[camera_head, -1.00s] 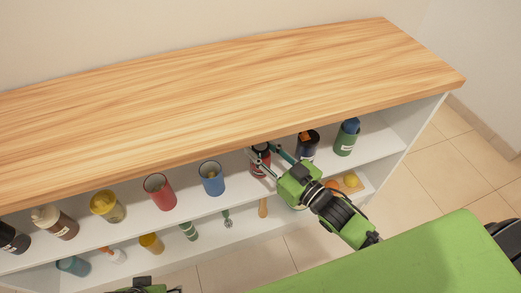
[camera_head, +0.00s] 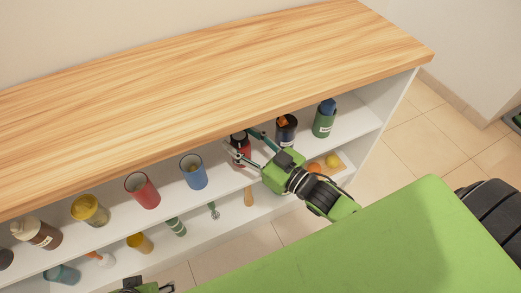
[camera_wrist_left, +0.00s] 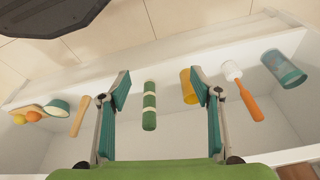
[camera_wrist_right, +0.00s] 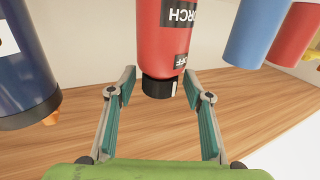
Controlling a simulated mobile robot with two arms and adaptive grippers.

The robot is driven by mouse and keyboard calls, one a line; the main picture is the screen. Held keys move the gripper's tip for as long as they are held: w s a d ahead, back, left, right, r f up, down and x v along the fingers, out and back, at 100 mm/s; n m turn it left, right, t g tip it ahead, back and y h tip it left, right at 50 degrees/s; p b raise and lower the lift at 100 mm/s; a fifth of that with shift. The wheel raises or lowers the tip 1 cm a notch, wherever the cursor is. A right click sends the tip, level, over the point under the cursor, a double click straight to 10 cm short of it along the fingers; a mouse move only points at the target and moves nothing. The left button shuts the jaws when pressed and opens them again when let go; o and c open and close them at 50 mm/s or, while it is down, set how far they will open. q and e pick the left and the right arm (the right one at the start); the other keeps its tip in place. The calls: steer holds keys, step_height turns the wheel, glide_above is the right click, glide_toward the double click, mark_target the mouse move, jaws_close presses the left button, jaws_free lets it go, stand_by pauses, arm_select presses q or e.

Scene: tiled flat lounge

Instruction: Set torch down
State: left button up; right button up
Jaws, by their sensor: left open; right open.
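The torch (camera_head: 242,153) is a red cylinder with a dark end, upright on the upper shelf of the white unit. In the right wrist view the torch (camera_wrist_right: 164,40) shows its labels upside down and its black end towards me. My right gripper (camera_head: 238,140) is open, one finger on each side of the torch in the head view. In the right wrist view its tips (camera_wrist_right: 160,76) are apart with the black end between or just beyond them; contact is not visible. My left gripper (camera_wrist_left: 160,77) is open and empty, facing a green striped cylinder (camera_wrist_left: 150,106) on the lower shelf.
A dark blue holder (camera_head: 286,134) and a green holder (camera_head: 324,122) stand right of the torch. A blue cup (camera_head: 194,175) and a red cup (camera_head: 143,192) stand to its left. The wooden top (camera_head: 200,90) overhangs the shelf and is bare.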

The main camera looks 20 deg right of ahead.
arm_select(q)
steer(key=f+p, duration=0.1)
steer(key=f, duration=0.4)
steer(key=shift+s, duration=0.2)
arm_select(e)
steer(key=v, duration=1.1)
arm_select(q)
steer(key=shift+s+f, duration=0.1)
stand_by(0.4)
